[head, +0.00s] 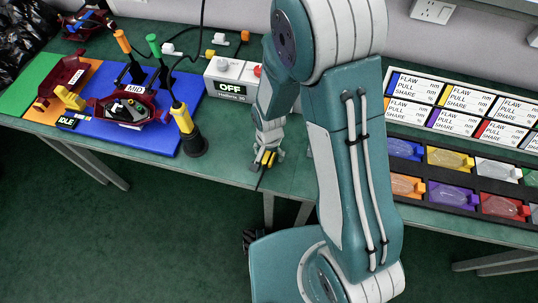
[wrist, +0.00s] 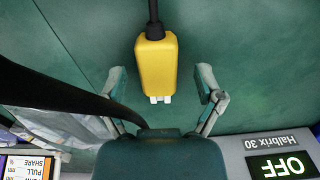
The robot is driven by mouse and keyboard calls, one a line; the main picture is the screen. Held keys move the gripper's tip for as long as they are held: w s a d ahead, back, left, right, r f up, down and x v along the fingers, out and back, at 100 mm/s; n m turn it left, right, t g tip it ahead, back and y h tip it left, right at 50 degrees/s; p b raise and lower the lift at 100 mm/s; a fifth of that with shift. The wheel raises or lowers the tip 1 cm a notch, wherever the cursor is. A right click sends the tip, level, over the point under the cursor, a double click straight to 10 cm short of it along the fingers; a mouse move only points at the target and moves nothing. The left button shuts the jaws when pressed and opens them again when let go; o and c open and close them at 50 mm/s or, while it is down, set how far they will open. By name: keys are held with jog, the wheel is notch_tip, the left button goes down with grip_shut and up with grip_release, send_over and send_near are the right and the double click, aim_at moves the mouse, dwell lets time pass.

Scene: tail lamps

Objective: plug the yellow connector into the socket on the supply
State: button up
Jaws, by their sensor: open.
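The yellow connector (wrist: 157,65) lies on the green table in the wrist view, with a dark cable at its top and pale prongs at its lower end. My gripper (wrist: 162,85) is open, with one finger on each side of the connector's pronged end and visible gaps between. In the head view, my gripper (head: 267,148) points down over the yellow connector (head: 268,158) near the table's front edge. The white supply (head: 230,80) reads OFF and stands behind and left of it. It also shows in the wrist view (wrist: 275,142). I cannot make out its socket.
A dark cable (wrist: 60,95) crosses the wrist view at left. A black stand with a yellow holder (head: 184,120) and a blue mat (head: 175,138) lie left of the supply. Label cards (head: 452,95) and a lens tray (head: 455,178) fill the right. Small white, yellow and orange connectors lie behind.

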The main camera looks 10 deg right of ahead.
jog(key=shift+f, duration=0.15)
grip_shut()
dwell(0.4)
